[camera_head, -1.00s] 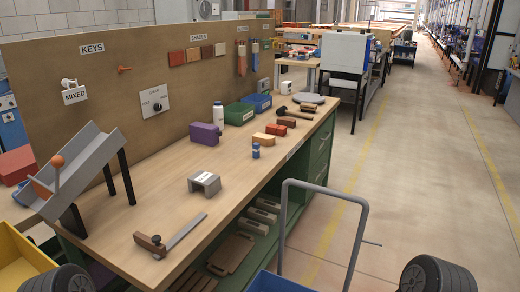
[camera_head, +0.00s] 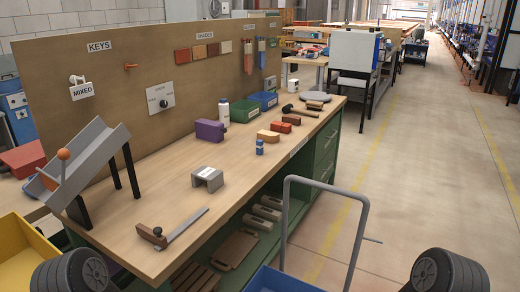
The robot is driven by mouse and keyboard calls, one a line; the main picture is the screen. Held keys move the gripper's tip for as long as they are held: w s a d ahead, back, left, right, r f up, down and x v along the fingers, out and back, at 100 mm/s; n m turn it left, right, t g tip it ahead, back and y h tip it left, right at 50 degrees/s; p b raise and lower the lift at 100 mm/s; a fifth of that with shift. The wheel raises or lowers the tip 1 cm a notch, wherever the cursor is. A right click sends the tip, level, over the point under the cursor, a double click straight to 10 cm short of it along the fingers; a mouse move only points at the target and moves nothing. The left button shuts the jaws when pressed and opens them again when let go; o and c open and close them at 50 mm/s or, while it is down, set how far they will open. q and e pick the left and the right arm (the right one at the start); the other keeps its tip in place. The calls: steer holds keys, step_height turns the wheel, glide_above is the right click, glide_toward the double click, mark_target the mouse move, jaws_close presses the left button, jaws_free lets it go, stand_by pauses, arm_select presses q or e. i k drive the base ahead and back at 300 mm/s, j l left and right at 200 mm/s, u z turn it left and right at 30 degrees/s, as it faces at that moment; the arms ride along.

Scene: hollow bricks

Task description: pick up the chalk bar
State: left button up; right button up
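I cannot make out a thing that is surely the chalk bar. Several pale bars (camera_head: 268,213) lie on the shelf under the bench top; whether one is the chalk bar I cannot tell. Neither of my grippers is in view.
A sloping grey chute (camera_head: 85,165) stands at the bench's left end. A grey cart handle (camera_head: 325,188) rises in front of the bench. The aisle floor at right is clear.

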mark_target(259, 142)
steer(key=z, duration=1.85)
steer(key=i+l, duration=0.1)
steer(key=l, duration=0.2)
steer(key=i+l, duration=0.1)
steer(key=l, duration=0.5)
steer(key=i+l+u, duration=0.45)
steer(key=i+l, duration=0.4)
steer(key=i+u, duration=0.25)
steer(key=i, duration=0.55)
steer(key=i+l+u, duration=0.25)
steer(key=i, duration=0.6)
steer(key=i+j+u, duration=0.2)
steer(key=i+u, duration=0.65)
steer(key=i+l+u, duration=0.1)
steer(key=i+u, duration=0.3)
steer(key=i+l+u, duration=0.4)
steer(key=i+u, duration=0.6)
steer(key=i, duration=0.25)
